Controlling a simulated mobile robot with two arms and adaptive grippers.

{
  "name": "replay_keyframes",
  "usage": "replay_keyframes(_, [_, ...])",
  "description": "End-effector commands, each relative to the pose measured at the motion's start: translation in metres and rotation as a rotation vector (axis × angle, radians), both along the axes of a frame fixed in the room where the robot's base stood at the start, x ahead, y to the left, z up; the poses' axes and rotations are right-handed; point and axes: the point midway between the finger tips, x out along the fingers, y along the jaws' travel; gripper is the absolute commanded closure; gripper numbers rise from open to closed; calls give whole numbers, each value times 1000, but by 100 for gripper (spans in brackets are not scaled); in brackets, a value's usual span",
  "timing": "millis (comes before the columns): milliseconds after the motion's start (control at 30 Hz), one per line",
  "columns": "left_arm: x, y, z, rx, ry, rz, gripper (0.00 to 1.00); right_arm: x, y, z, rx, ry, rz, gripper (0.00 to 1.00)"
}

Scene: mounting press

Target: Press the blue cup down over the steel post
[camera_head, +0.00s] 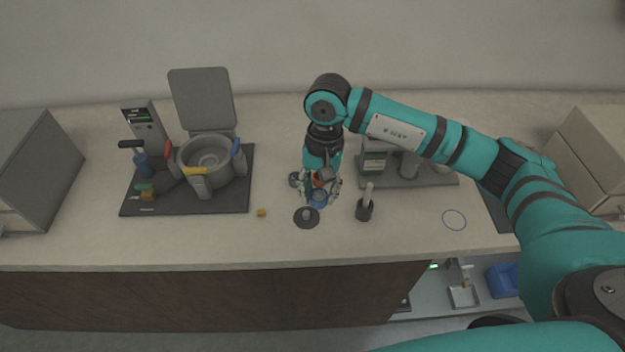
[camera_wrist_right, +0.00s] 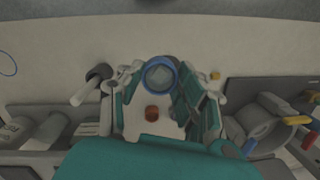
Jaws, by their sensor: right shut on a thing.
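The blue cup (camera_head: 319,198) is between the fingers of my right gripper (camera_head: 321,194), which is shut on it above the worktop. In the right wrist view, the cup's blue rim (camera_wrist_right: 147,70) shows between the fingertips of my right gripper (camera_wrist_right: 160,82). The steel post (camera_head: 307,213) is short and stands on a dark round base (camera_head: 299,222), just in front and left of the cup in the head view. The cup appears apart from the post, but its exact height is unclear. In the wrist view the cup mostly hides the post. My left gripper is out of view.
A dark pot with a pale stick (camera_head: 366,208) stands close on the right. A small yellow block (camera_head: 262,212) lies left. A press with a round chamber (camera_head: 207,154) stands further left. A blue ring (camera_head: 454,219) lies flat at right. The front worktop is mostly clear.

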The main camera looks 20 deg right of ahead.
Motion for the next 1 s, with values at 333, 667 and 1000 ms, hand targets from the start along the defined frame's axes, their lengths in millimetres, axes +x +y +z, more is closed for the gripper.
replay_keyframes(333, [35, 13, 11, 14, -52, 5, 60, 44, 10, -34, -11, 24, -347, 100])
replay_keyframes(667, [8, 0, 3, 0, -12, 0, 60, 45, 10, -49, -12, 26, -360, 100])
replay_keyframes(1000, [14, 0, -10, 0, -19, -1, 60, 45, 10, -82, -12, 25, -359, 100])
